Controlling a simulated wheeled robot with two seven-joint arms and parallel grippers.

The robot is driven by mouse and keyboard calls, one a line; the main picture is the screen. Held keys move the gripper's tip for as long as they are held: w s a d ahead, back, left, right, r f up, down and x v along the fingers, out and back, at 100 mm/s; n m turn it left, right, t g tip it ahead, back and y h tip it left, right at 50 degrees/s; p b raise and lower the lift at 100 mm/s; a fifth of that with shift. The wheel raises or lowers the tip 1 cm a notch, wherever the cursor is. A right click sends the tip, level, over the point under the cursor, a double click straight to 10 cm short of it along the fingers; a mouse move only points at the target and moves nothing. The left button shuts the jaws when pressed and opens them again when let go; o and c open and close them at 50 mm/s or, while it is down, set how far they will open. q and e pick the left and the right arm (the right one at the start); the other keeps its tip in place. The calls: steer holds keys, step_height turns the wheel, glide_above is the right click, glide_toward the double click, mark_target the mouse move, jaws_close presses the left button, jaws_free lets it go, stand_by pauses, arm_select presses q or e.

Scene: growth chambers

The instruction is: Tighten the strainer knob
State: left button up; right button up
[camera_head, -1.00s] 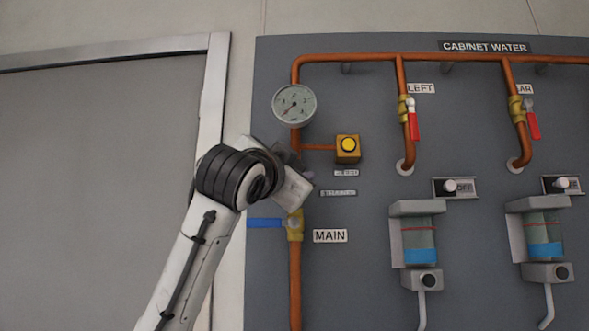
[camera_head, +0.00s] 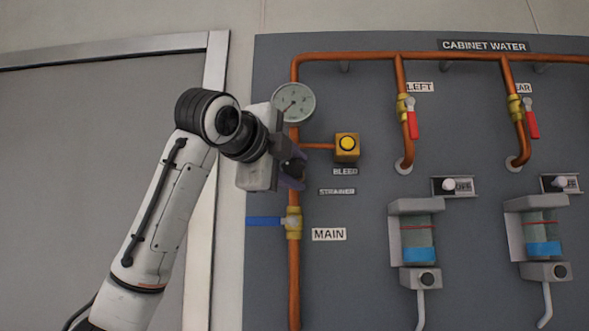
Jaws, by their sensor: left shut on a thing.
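My left gripper (camera_head: 293,168) is at the copper pipe (camera_head: 295,262), between the pressure gauge and the main valve, level with the strainer label (camera_head: 337,192). Its fingers are shut on a small dark knob-like part, which I take to be the strainer knob (camera_head: 296,168). The gripper and wrist hide most of the knob and the strainer body, so how far the knob is turned cannot be seen. My right gripper is not in view.
The gauge (camera_head: 293,103) is just above the gripper. The yellow bleed button (camera_head: 347,145) is close on its right. The main valve (camera_head: 293,223) is below, its blue handle (camera_head: 263,222) pointing left. Red-handled valves (camera_head: 412,118) and filter units (camera_head: 418,235) stand farther right.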

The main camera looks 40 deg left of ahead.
arm_select(q)
steer(key=m+g, duration=0.1)
steer(key=m, duration=0.2)
steer(key=shift+m+g, duration=0.3)
steer(key=shift+m, duration=0.1)
steer(key=m+g, duration=0.1)
steer(key=m+y, duration=0.1)
steer(key=m, duration=0.1)
steer(key=shift+f+m+g, duration=0.2)
steer(key=shift+m+g, duration=0.1)
steer(key=shift+g, duration=0.1)
steer(key=o, duration=1)
steer(key=shift+o, duration=0.2)
steer(key=shift+s, duration=0.1)
steer(key=b+v, duration=0.1)
steer(key=v, duration=0.9)
steer(key=shift+d, duration=0.2)
